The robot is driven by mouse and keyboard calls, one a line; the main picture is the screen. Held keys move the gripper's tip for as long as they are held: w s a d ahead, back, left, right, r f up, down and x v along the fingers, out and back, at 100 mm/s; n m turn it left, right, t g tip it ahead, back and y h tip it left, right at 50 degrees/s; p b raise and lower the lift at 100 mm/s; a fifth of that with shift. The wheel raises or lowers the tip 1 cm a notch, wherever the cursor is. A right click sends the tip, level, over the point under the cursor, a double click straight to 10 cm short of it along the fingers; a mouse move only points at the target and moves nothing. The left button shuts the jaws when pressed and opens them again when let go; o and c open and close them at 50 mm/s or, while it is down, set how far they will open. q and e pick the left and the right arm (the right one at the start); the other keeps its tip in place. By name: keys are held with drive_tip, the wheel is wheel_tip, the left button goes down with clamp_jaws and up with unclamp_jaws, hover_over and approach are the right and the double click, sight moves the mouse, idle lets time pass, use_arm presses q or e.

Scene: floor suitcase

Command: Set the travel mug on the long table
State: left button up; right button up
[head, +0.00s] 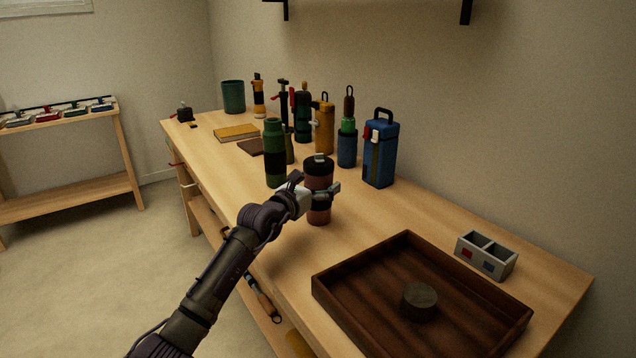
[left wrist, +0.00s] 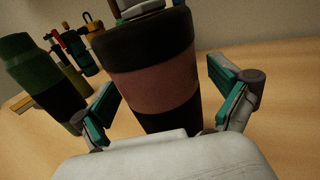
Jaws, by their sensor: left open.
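The travel mug (head: 319,214), reddish brown with dark bands and a lid, stands upright on the long table (head: 250,262), near its front edge. My left gripper (head: 314,190) is at the mug's side, at about mid-height. In the left wrist view the mug (left wrist: 150,75) stands between the two open fingers of my left gripper (left wrist: 165,102), with visible gaps to both finger pads. The mug's base is hidden behind the gripper body there. My right gripper is not in view.
A green bottle (head: 274,140) stands just left of the mug. Several bottles and a blue container (head: 381,150) line the wall side. A dark wooden tray (head: 340,314) and a grey divided box (head: 486,256) are at the right. Bare tabletop lies between mug and tray.

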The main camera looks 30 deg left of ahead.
use_arm(q)
drive_tip(key=shift+r, duration=0.15)
drive_tip(key=s, duration=1.2)
drive_tip(key=shift+p, duration=0.45)
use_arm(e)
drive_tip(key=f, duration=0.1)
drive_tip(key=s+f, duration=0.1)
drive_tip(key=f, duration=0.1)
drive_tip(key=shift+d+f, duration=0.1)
use_arm(q)
drive_tip(key=shift+a, duration=0.1)
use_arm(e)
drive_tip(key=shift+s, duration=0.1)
